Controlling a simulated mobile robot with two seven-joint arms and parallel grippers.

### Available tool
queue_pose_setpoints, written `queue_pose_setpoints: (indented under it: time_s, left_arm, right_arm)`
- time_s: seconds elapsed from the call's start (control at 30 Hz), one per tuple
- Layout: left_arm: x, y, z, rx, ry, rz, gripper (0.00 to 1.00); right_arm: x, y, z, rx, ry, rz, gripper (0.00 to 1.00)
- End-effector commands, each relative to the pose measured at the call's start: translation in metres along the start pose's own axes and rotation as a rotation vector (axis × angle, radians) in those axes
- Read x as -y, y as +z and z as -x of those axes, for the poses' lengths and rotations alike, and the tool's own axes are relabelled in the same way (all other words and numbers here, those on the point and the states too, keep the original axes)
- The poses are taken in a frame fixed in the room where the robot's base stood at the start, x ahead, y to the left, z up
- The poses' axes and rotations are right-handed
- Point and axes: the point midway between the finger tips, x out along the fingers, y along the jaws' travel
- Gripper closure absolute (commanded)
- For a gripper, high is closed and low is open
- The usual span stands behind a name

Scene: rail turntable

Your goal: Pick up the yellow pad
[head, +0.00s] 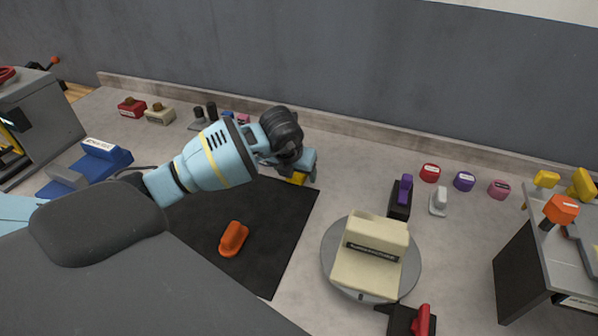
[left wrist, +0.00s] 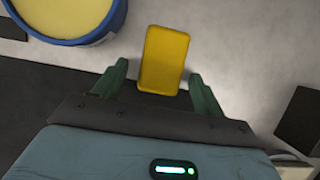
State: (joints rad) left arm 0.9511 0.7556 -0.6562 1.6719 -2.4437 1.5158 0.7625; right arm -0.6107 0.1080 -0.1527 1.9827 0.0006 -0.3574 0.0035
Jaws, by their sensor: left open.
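The yellow pad (left wrist: 164,60) is a small block with rounded corners in the left wrist view, its near end between the two green fingers of my left gripper (left wrist: 160,80). The fingers are apart, with a gap on each side of the pad. In the head view my left gripper (head: 306,165) hangs over the back edge of the black mat, and a bit of yellow pad (head: 298,179) shows below it. The arm hides most of that spot. My right gripper is not in view.
A blue-rimmed round container (left wrist: 70,40) with yellow inside stands left of the pad. An orange block (head: 233,238) lies on the black mat (head: 285,215). A cream block (head: 370,265) sits on the grey turntable (head: 412,262) to the right. A grey cabinet (head: 530,260) stands far right.

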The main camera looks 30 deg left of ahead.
Motion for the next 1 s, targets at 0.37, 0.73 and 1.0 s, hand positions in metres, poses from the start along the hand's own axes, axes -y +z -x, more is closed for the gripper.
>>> queue_pose_setpoints:
  time_s: [0.37,0.73,1.0]
  left_arm:
    - [0.0003,0.0001,-0.0004,0.001,-0.001,-0.001,0.49]
    - [0.0002,0.0003,-0.0002,0.001,-0.001,-0.001,0.81]
    - [0.0003,0.0035,0.0071,0.002,-0.002,-0.001,0.81]
  right_arm:
    - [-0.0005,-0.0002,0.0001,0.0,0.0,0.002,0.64]
    - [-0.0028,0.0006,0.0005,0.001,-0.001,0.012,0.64]
    - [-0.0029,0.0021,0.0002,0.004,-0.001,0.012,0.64]
